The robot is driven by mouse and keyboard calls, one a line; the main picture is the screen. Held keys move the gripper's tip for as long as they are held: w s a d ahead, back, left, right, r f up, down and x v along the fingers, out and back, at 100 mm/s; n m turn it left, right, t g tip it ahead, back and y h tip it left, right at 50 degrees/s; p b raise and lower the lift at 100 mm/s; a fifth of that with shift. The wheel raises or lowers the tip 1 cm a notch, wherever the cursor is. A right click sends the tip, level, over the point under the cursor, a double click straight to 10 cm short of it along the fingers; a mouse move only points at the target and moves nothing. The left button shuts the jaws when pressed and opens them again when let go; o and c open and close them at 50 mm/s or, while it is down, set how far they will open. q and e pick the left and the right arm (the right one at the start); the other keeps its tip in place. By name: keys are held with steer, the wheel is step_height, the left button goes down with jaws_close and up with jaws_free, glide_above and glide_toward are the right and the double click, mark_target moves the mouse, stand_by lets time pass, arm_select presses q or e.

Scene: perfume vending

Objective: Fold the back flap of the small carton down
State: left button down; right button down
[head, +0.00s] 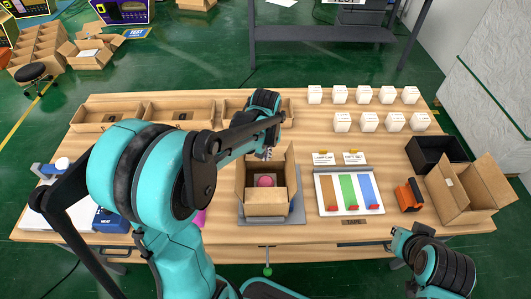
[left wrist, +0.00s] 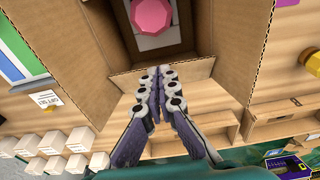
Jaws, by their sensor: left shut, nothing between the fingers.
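The small open carton (head: 267,208) stands on a grey plate (head: 293,218) at the table's front middle. A round pink item (head: 265,181) sits inside; it also shows in the left wrist view (left wrist: 152,15). The carton's side flaps stand out from its opening. Its back flap (left wrist: 190,72) shows as a cardboard strip along the back edge in the left wrist view, partly covered by my fingers. My left gripper (left wrist: 156,75) is shut and empty, its fingertips over that flap. I cannot tell whether they touch it. My right gripper is not visible.
A tray with coloured strips (head: 322,194) lies right of the carton, with an orange-black tool (head: 408,195) beyond. A larger open carton (head: 456,205) and black bin (head: 428,154) stand at the right. White boxes (head: 342,122) line the back right; shallow cardboard trays (head: 107,112) line the back left.

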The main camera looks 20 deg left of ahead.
arm_select(q)
steer(key=shift+s+d+f+t+y, duration=0.15)
steer(key=shift+s+f+t+y, duration=0.15)
steer(key=shift+t, duration=0.3)
steer(key=shift+s+f, duration=0.1)
steer(key=shift+s+d+f+t+y+b, duration=0.15)
steer(key=shift+s+f+t+y+b, duration=0.15)
steer(key=shift+f+t+b, duration=0.25)
steer(key=shift+s+d+f+t+y+b, duration=0.15)
steer(key=shift+s+f+t+y+b, duration=0.15)
steer(key=shift+f+t+b, duration=0.25)
steer(key=shift+r, duration=0.2)
